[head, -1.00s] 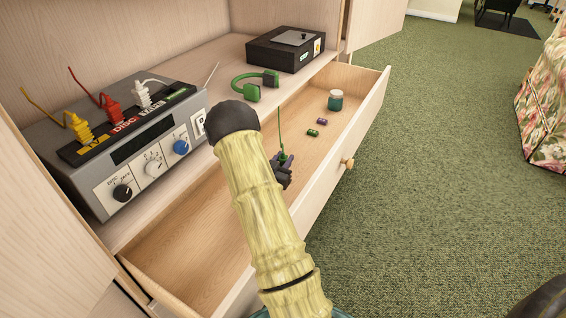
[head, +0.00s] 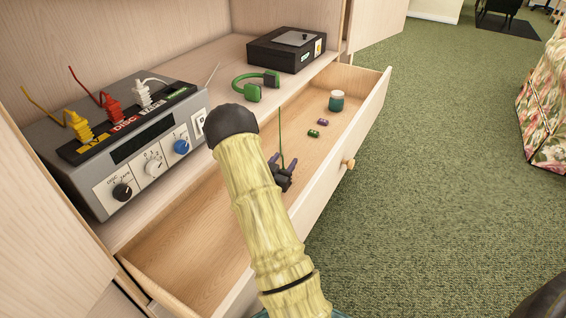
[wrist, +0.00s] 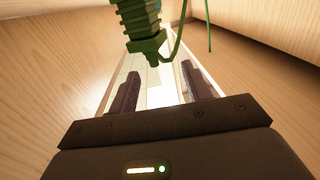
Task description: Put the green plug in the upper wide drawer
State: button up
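The green plug (wrist: 140,24) is at the top of the wrist view, just beyond my fingertips, with its green cord curving away to the right. In the head view only the thin green cord (head: 281,130) clearly shows, rising above my gripper; the plug body is hidden or too small to make out. My gripper (head: 283,162) is inside the open wide drawer (head: 185,262), directly under the cabinet top. The fingers (wrist: 160,88) stand apart with an empty gap between them. Whether the plug touches the drawer floor I cannot tell.
The drawer also holds a teal jar (head: 336,102), a green battery-like piece (head: 313,134) and a purple one (head: 323,122).

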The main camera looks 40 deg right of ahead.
jog(key=shift+s+r+p, duration=0.1)
jog(key=shift+r+p, duration=0.55)
jog(key=p+v, duration=0.4)
jog(key=v, duration=0.8)
jog(key=shift+f, duration=0.15)
